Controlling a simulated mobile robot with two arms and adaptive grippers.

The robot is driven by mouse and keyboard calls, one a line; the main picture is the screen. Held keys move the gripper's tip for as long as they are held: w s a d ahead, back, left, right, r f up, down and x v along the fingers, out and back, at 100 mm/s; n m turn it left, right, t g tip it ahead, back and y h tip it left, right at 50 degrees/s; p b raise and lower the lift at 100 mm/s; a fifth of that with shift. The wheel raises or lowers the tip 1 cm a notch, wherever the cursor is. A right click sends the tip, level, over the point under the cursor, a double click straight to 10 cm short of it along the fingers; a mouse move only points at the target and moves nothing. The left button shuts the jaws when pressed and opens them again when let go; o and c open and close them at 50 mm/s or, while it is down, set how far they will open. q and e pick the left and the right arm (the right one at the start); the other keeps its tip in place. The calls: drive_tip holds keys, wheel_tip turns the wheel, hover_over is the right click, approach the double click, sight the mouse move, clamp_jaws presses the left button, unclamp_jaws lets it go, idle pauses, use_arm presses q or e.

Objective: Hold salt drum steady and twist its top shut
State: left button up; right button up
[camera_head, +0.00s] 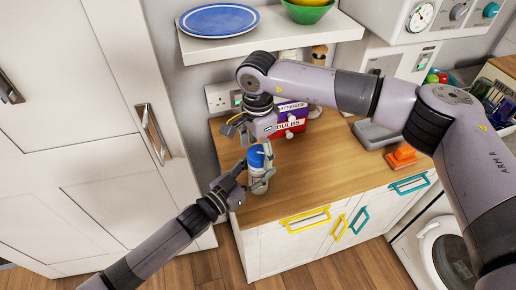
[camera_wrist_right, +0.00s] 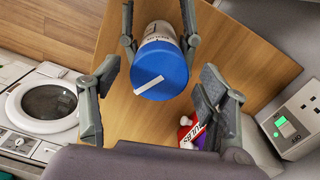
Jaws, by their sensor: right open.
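The salt drum (camera_head: 256,183) is a pale cylinder standing on the wooden counter near its left end. Its round blue top (camera_head: 256,157) also shows in the right wrist view (camera_wrist_right: 160,72), with a white bar mark across it. My left gripper (camera_head: 257,178) reaches in from the left. Its fingers are on both sides of the drum's body, below the top, and appear to touch it. My right gripper (camera_head: 249,138) is above the drum, open and empty. In the right wrist view its fingers are spread wide to either side of the blue top, apart from it.
A red and purple box (camera_head: 289,119) marked for batteries and bulbs stands just behind the drum. A shelf (camera_head: 222,47) with a blue plate hangs above. An orange object (camera_head: 400,157) lies farther right. The counter's middle (camera_head: 330,160) is clear.

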sight(258, 153)
wheel_tip(258, 153, up, 12)
idle(0.4)
use_arm(q)
drive_tip(key=o, duration=1.4)
drive_tip(key=shift+p+v, duration=1.25)
drive_tip(key=shift+v, duration=9.25)
use_arm(e)
drive_tip(key=shift+r, duration=1.25)
use_arm(q)
drive_tip(key=shift+r, duration=0.1)
